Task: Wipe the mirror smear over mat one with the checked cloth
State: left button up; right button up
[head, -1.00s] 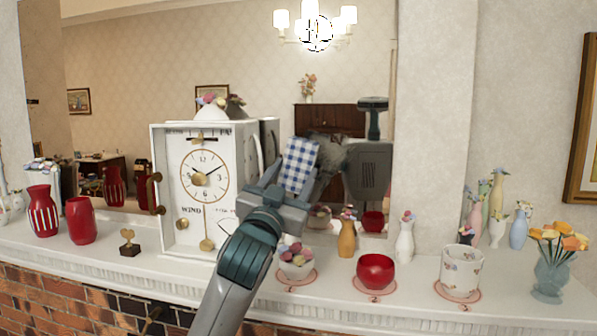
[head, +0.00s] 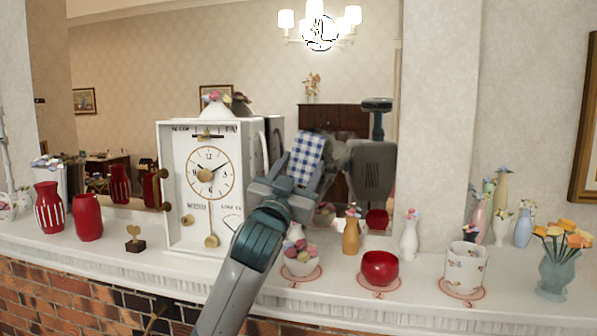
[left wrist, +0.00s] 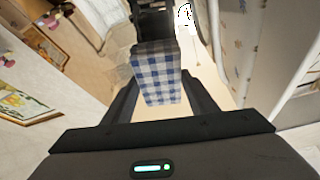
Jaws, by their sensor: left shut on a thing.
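My left gripper (head: 298,178) is shut on the blue-and-white checked cloth (head: 308,157), which stands up from between its fingers in front of the mirror (head: 180,60). In the left wrist view the cloth (left wrist: 157,72) fills the space between both fingers. A white patch with black scribbled outlines, which looks like the smear (head: 319,33), shows high on the mirror over the chandelier's reflection, above the cloth and apart from it. A pink round mat (head: 315,277) lies below under the bowl of sweets; I cannot read its number. My right gripper is not in view.
A white clock (head: 208,185) stands close left of the gripper. On the mantel (head: 340,295) stand an orange vase (head: 351,235), a white vase (head: 409,238), a red bowl (head: 380,268) and a mug (head: 467,265). The space before the upper mirror is clear.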

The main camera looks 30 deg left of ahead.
aim_at(316, 163)
pick_arm(q)
jog(key=shift+w+a, duration=0.2)
jog(key=shift+w, duration=0.55)
jog(key=shift+w+a, duration=0.15)
jog(key=shift+w, duration=0.4)
jog(key=shift+w, duration=0.15)
jog(key=shift+w+a, duration=0.15)
jog(key=shift+w, duration=0.25)
jog(key=shift+w+a, duration=0.1)
jog(key=shift+w, duration=0.25)
jog(key=shift+w+d, duration=0.15)
jog(key=shift+d, duration=0.55)
jog(key=shift+w+d, duration=0.1)
jog(key=shift+d, duration=0.55)
jog(key=shift+w+d, duration=0.15)
jog(key=shift+d, duration=0.5)
